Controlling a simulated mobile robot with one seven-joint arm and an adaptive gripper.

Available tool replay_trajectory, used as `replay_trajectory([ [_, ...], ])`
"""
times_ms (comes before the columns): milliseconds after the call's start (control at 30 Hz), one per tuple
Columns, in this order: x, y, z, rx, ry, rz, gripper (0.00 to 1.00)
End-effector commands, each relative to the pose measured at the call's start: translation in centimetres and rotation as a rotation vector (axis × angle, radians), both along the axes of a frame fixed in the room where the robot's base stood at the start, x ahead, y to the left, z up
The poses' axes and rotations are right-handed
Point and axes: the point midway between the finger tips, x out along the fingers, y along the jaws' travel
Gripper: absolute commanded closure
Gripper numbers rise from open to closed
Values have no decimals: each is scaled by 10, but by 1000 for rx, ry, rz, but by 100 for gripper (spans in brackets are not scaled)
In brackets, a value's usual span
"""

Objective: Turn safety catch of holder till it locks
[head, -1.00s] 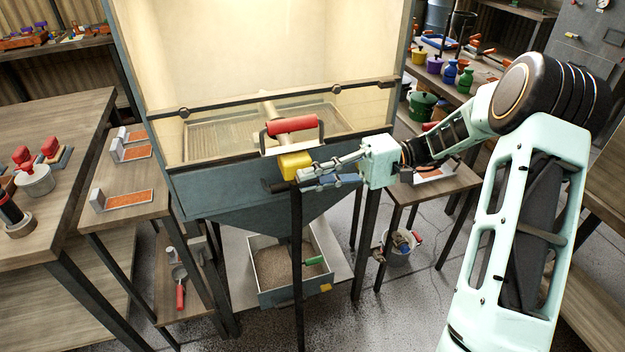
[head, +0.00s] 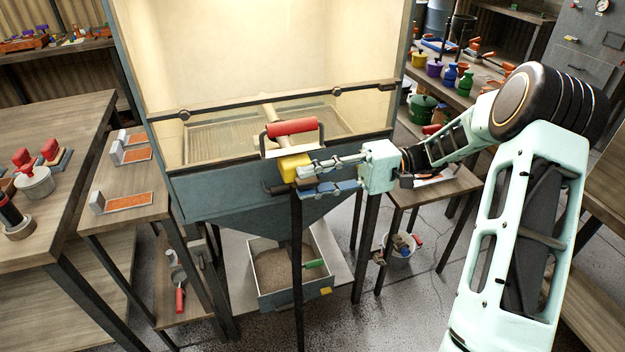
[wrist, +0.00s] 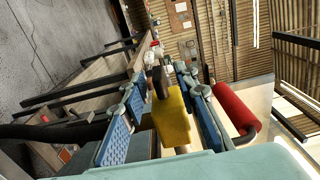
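A yellow block (head: 295,167), which looks like the safety catch, sits on the holder at the top of a dark post in front of the blast cabinet. A red-handled part (head: 292,128) stands just behind and above it. My gripper (head: 318,178) reaches in from the right, its fingers one above the other at the block's right side. In the wrist view the yellow block (wrist: 172,115) lies between the blue-padded fingers, with a visible gap on its left side. Contact on the right side is unclear. A dark rod end (wrist: 158,80) shows beyond the block.
The blast cabinet (head: 250,205) stands directly behind the holder. A grit box (head: 285,290) is below it. A small table (head: 455,185) is under my arm at right, and a wooden side table (head: 125,190) stands at left. Open floor lies in front.

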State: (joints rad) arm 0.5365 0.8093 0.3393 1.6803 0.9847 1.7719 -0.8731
Motion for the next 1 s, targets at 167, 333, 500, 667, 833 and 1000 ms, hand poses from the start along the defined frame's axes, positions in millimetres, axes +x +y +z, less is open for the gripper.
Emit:
replay_trajectory([
  [167, 2, -4, 0, -1, -1, -2, 72],
  [333, 9, -28, -1, 0, -2, -5, 72],
  [500, 20, -65, -2, -1, -1, -5, 72],
  [667, 27, -93, -2, 0, -1, -3, 72],
  [833, 32, -109, -2, 0, -1, -1, 72],
  [1000, 33, -115, -2, 0, 1, 0, 72],
])
